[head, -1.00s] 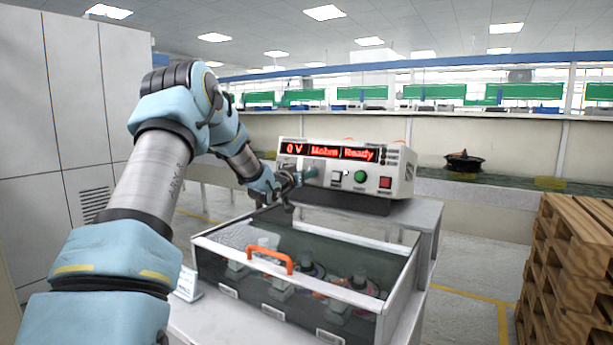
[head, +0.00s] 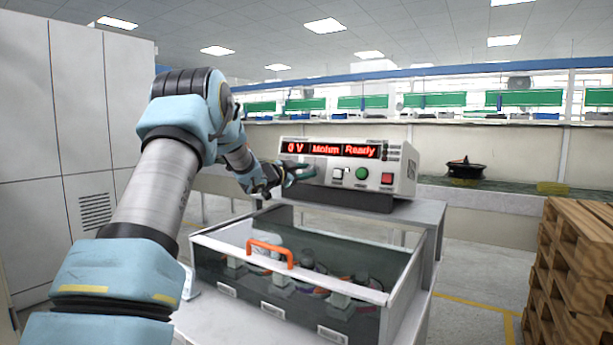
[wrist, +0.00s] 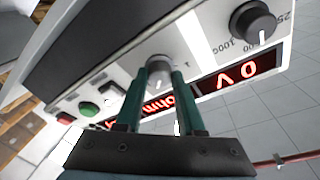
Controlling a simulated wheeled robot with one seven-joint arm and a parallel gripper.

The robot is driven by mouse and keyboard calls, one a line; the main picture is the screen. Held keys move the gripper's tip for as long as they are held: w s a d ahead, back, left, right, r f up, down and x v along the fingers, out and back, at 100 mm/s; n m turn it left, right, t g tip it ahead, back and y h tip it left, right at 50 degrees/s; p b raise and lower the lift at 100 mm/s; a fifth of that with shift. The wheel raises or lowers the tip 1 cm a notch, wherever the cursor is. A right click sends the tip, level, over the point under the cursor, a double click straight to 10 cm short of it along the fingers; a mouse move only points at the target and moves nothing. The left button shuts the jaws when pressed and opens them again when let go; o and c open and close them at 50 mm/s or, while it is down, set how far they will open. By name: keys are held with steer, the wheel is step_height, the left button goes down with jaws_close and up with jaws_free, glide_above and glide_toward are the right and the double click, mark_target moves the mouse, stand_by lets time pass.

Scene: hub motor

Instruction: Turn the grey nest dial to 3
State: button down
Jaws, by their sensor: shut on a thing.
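The grey nest dial (wrist: 158,70) is on the front panel of the white tester (head: 404,172). In the wrist view it sits between the two green fingers of my gripper (wrist: 158,82), which are shut on its sides. The tester's red display (head: 330,149) reads "0 V", "Mohm" and "Ready".
A black knob (wrist: 252,22) with voltage marks is near the gripped dial. A green button (head: 362,173) and red button (head: 387,178) are to the right. A clear-walled box with an orange handle (head: 270,252) stands in front. Wooden pallets (head: 580,275) are at right.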

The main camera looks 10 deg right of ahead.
steer(key=shift+m+g, duration=0.5)
steer(key=shift+m, duration=0.9)
steer(key=c, duration=0.5)
jaws_free()
steer(key=shift+a, duration=0.1)
steer(key=b+v, duration=0.2)
steer(key=v, duration=0.8)
steer(key=shift+s+a+b, duration=0.15)
steer(key=shift+a+b, duration=0.2)
